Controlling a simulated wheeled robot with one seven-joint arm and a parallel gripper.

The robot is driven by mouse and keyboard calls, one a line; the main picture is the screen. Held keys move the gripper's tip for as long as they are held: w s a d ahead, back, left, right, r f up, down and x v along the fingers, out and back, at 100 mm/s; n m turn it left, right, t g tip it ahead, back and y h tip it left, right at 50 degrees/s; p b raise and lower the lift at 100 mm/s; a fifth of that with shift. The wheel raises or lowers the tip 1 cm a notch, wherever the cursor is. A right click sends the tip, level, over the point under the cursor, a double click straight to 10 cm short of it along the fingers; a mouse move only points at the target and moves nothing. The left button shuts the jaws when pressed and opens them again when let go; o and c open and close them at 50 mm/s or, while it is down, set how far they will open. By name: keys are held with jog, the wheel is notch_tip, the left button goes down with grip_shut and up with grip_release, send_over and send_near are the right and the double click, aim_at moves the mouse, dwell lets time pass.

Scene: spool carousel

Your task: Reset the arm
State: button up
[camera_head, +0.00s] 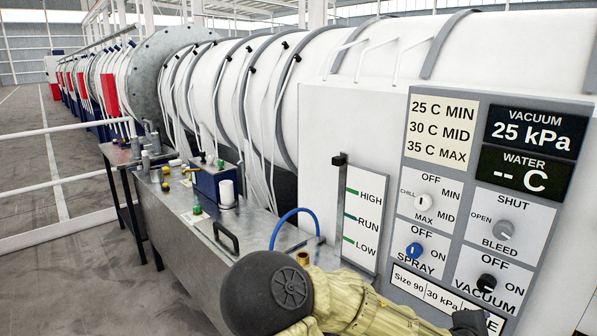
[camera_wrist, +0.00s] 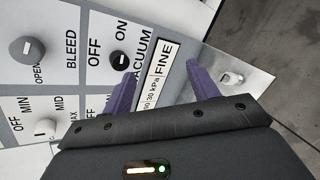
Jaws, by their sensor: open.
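My gripper (camera_wrist: 163,62) shows in the wrist view with two purple fingers spread apart and nothing between them. It is in front of the control panel (camera_head: 466,190), near its lower edge, with the "FINE" label strip (camera_wrist: 166,72) seen between the fingers. The black vacuum knob (camera_wrist: 120,60) is just beyond the left finger. It also shows in the head view (camera_head: 486,283). In the head view my arm, with a yellowish cover, crosses the bottom; the fingers cannot be made out there.
The panel carries a blue spray knob (camera_head: 414,250), a grey bleed knob (camera_head: 503,230) and a temperature knob (camera_head: 424,201). The vacuum display (camera_head: 535,132) reads 25 kPa. A metal bench (camera_head: 165,215) with a blue hose (camera_head: 290,212) stands left, before a long white tank (camera_head: 310,90).

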jog(key=s+a+f+m+g+y+p, duration=0.25)
jog(key=a+f+m+y, duration=0.35)
jog(key=a+f+m, duration=0.3)
jog(key=s+a+r+m+y, duration=0.1)
jog(key=a+r+m+y, duration=0.1)
jog(key=a, duration=0.5)
jog(key=s+a+r+m+g+y, duration=0.1)
jog(key=a+r, duration=0.3)
jog(key=a, duration=0.4)
jog(key=shift+s+a+r+m+y+p, duration=0.15)
jog(key=shift+s+r+m+y+p, duration=0.2)
jog(key=shift+s+m+y, duration=0.4)
jog(key=shift+f+g, duration=0.1)
jog(key=shift+g, duration=0.15)
dwell(4.6)
